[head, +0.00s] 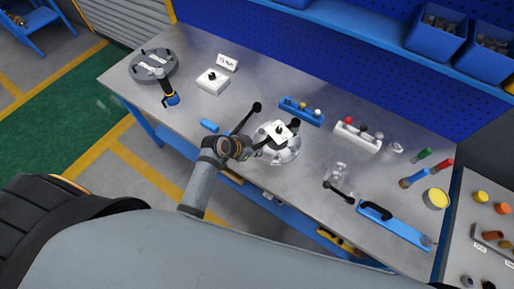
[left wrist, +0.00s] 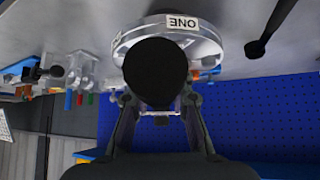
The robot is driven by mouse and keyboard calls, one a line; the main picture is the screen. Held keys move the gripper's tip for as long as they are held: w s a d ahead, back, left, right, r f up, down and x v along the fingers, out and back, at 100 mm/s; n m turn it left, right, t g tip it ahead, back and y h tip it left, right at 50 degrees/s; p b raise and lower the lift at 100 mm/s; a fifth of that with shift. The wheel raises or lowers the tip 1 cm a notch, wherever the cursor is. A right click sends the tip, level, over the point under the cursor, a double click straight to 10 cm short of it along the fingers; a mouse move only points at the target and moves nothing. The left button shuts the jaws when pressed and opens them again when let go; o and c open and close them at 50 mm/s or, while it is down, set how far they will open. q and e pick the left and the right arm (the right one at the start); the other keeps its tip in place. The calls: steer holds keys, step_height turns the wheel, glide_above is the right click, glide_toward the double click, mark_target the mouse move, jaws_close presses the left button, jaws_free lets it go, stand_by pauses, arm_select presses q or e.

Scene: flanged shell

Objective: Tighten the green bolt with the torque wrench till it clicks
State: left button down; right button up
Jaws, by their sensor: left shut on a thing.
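My left gripper (head: 240,148) is shut on a dark, round-ended thing (left wrist: 155,73), close beside the left side of the pale flanged shell (head: 290,155). The round end faces the left wrist camera between the two fingers and hides what lies behind it. I cannot tell for sure whether it is the torque wrench's handle. The shell's rim with a white label (left wrist: 182,22) shows behind it. A white plate with a black knob (head: 279,130) sits over the shell in the head view. I cannot make out the green bolt. My right gripper is not in view.
A blue rack (head: 301,110) and a white rack (head: 357,135) stand behind the shell. A blue tray (head: 405,228) is at right. The bench's left-middle is mostly clear.

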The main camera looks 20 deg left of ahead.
arm_select(q)
steer(key=shift+f+b, duration=0.3)
steer(key=shift+f, duration=0.1)
steer(key=shift+f+b, duration=0.45)
steer(key=shift+f, duration=0.45)
steer(key=shift+w, duration=0.15)
steer(key=shift+w+a+f+m+g+h+b, duration=0.1)
steer(key=shift+w+a+m+g+h+b, duration=0.35)
steer(key=shift+w+a+m+b, duration=0.8)
steer(key=shift+w+a+f+m+g+h+b, duration=0.15)
steer(key=shift+w+a+m+g+h+b, duration=0.3)
steer(key=shift+w+b, duration=0.85)
steer(key=shift+w+a+f+m+g+h+b, duration=0.1)
steer(key=shift+w+a+m+g+h+b, duration=0.2)
steer(key=shift+w+a+m+g+b, duration=1)
steer(key=shift+s+d+r+n+t+p, duration=0.15)
steer(key=shift+s+d+n+t, duration=0.1)
steer(key=shift+s+t, duration=0.2)
steer(key=shift+s+d+r+n+t+p, duration=0.15)
steer(key=shift+s+d+t, duration=0.1)
steer(key=shift+s+t, duration=0.15)
steer(key=shift+s+d+f+n+p, duration=0.15)
steer(key=shift+s+d+n+p, duration=0.25)
steer(key=shift+p, duration=0.3)
steer(key=shift+s+a, duration=0.1)
steer(key=shift+s, duration=0.05)
